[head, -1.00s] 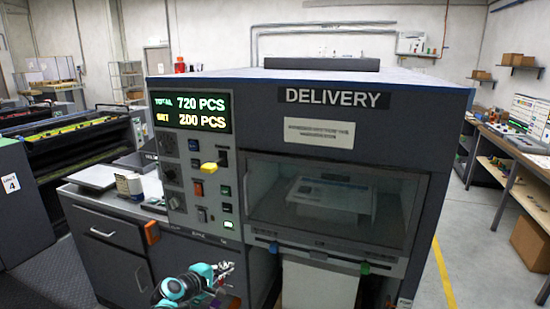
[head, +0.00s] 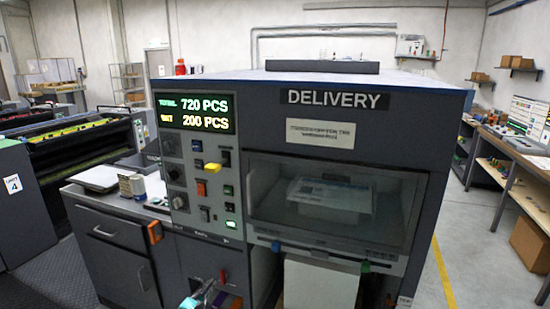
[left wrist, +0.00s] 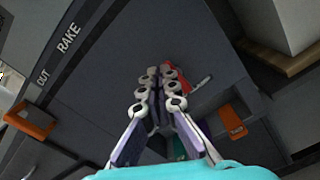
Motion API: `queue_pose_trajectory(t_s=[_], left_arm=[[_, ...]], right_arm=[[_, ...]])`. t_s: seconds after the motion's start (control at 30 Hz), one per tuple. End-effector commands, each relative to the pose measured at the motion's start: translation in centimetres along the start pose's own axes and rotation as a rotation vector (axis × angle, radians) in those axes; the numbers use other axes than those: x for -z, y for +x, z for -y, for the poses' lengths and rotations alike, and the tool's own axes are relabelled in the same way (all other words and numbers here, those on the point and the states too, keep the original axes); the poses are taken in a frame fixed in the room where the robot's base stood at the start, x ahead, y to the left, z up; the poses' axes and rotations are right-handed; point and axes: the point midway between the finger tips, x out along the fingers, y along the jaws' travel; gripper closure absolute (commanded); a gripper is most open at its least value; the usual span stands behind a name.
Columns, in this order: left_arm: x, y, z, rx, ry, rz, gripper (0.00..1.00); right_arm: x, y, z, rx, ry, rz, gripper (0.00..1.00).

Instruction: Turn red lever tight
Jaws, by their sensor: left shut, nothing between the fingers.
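The red lever (head: 222,277) shows low on the dark front of the delivery unit in the head view, at the bottom edge. In the left wrist view a red part (left wrist: 183,88), which looks like the lever, lies just beyond and right of my fingertips, partly hidden by them. My left gripper (head: 207,286) is at the bottom of the head view, just left of the lever and mostly cut off. In the left wrist view its fingers (left wrist: 161,78) are shut and empty. I cannot tell whether they touch the lever. My right gripper is in neither view.
An orange part (left wrist: 233,122) lies right of the fingers, and an orange handle (left wrist: 30,122) at left, in the left wrist view. The control panel (head: 202,170) is above the lever.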

Motion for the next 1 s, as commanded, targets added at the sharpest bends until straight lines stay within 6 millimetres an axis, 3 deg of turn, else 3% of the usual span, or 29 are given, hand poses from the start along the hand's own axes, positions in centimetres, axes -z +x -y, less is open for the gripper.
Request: queue_pose_trajectory(t_s=[0.5, 1.0], left_arm=[[-0.1, 5.9, 0.1, 0.002, 0.002, 0.0, 1.0], [-0.1, 6.5, 0.0, 0.002, 0.003, 0.0, 1.0]], right_arm=[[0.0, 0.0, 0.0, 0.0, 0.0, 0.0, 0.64], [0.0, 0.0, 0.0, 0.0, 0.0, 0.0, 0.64]])
